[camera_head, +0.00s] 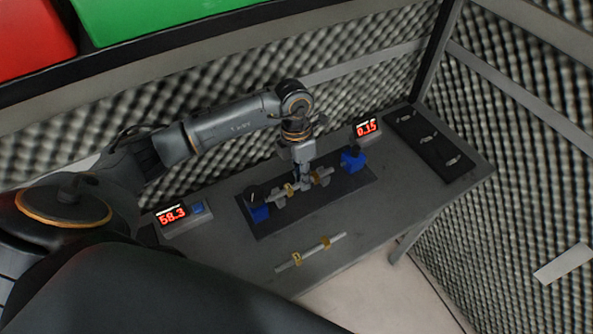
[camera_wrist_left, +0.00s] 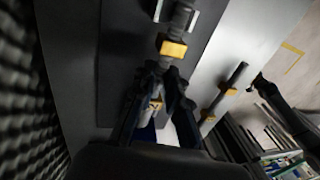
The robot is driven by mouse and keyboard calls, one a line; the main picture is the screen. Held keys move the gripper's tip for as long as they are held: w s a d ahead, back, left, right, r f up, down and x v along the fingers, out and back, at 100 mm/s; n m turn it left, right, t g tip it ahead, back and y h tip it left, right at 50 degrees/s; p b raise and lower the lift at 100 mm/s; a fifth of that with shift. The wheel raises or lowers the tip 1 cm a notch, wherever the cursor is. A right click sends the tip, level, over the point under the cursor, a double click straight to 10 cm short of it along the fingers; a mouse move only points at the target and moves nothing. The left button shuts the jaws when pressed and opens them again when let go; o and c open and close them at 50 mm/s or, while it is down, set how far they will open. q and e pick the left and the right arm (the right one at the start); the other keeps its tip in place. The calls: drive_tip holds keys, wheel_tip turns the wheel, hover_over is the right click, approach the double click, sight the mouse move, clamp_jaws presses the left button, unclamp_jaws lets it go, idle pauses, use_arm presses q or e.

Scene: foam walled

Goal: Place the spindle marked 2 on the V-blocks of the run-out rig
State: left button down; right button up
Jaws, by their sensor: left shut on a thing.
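A grey spindle with yellow bands (camera_head: 289,188) is over the dark run-out rig plate (camera_head: 262,229). My left gripper (camera_head: 304,183) is shut on its middle, from above. It also shows in the left wrist view (camera_wrist_left: 173,48), between the fingers (camera_wrist_left: 163,82). I cannot read a number on it. The V-blocks are mostly hidden by the spindle and gripper, so I cannot tell whether it touches them. A second spindle (camera_head: 310,250) with yellow bands lies on the bench in front of the rig.
Blue blocks stand at the rig's left end (camera_head: 258,212) and right end (camera_head: 353,161). A red display (camera_head: 172,215) reads 58.3 at left; another (camera_head: 366,127) reads 0.15 behind. A dark tray (camera_head: 420,128) with several small parts is at right. Foam walls enclose the bench.

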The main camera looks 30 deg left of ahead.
use_arm(q)
drive_tip(key=shift+w+a+f, duration=0.2)
drive_tip(key=shift+a, duration=0.2)
drive_tip(key=c, duration=1.6)
unclamp_jaws()
drive_tip(key=shift+s+d+r, duration=0.1)
drive_tip(key=shift+s+d, duration=0.05)
use_arm(e)
drive_tip(key=w+a, duration=0.3)
drive_tip(key=w, duration=0.1)
use_arm(q)
drive_tip(key=shift+o, duration=1.3)
drive_tip(key=shift+d, duration=0.15)
wheel_tip(320, 180, up, 12)
drive_tip(key=w+a+b, duration=0.1)
drive_tip(key=a+b, duration=0.1)
drive_tip(key=b, duration=0.1)
use_arm(e)
drive_tip(key=f, duration=0.1)
drive_tip(key=s+f, duration=0.1)
drive_tip(key=d+f, duration=0.1)
drive_tip(key=shift+s+f, duration=0.2)
drive_tip(key=shift+s, duration=0.15)
